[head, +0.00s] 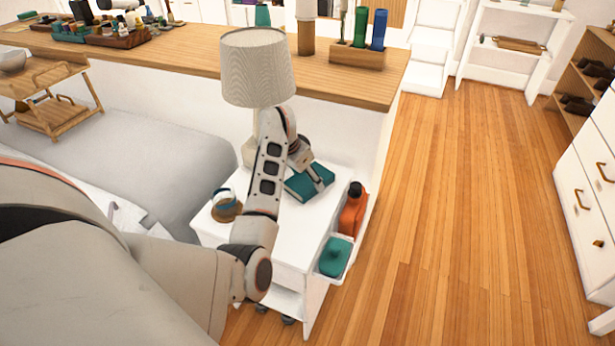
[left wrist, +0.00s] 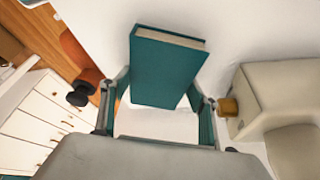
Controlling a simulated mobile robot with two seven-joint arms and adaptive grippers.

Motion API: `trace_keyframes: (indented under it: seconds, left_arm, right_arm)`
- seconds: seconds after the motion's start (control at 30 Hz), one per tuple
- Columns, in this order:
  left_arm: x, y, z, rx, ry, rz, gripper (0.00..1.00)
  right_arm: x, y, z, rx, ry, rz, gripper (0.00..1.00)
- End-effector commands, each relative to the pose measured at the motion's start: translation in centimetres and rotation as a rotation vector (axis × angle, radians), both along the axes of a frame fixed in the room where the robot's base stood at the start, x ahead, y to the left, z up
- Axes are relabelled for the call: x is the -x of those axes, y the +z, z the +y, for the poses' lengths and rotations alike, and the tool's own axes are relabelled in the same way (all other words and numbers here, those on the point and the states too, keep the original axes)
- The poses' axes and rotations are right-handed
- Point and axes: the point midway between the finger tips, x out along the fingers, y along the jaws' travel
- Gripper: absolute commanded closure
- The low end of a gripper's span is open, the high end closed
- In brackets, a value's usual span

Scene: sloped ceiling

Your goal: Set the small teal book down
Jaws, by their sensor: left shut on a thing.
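The small teal book (head: 303,187) is over the white bedside cart (head: 283,232), near the cart's back right part. My left gripper (head: 317,177) reaches it from above and is shut on it. In the left wrist view the teal book (left wrist: 166,68) shows its cover and pale page edge, with its near end between the two fingers of my left gripper (left wrist: 157,108). I cannot tell whether the book touches the cart's top. My right gripper is not in view.
A lamp (head: 257,75) stands behind my left arm. A small round item (head: 226,212) sits on the cart's left part. An orange bottle (head: 353,210) and a teal item (head: 335,257) are in holders on the cart's right side. The cart's front top is clear.

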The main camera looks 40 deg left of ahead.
Motion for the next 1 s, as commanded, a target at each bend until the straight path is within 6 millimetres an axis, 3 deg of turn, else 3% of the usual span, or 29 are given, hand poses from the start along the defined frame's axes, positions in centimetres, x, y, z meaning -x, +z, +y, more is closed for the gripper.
trace_keyframes:
  seconds: [0.03, 0.1, 0.47, 0.7, 1.0]
  left_arm:
    - [0.0, -0.1, 0.0, 0.000, 0.000, 0.001, 0.35]
    - [0.0, 0.0, 0.0, 0.000, 0.000, 0.000, 0.23]
    - [0.0, 0.3, 0.0, -0.001, -0.001, -0.001, 0.23]
    - [0.8, 3.9, 0.1, 0.001, 0.001, -0.011, 0.23]
    - [3.2, 9.4, 0.5, 0.001, 0.001, -0.008, 0.23]
  right_arm:
    - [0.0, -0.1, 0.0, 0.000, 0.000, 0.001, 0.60]
    - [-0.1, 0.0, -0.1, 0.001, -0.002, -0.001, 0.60]
    - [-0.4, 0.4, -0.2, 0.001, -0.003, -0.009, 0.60]
    - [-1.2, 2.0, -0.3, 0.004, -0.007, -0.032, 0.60]
    - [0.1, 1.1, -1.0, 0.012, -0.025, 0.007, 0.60]
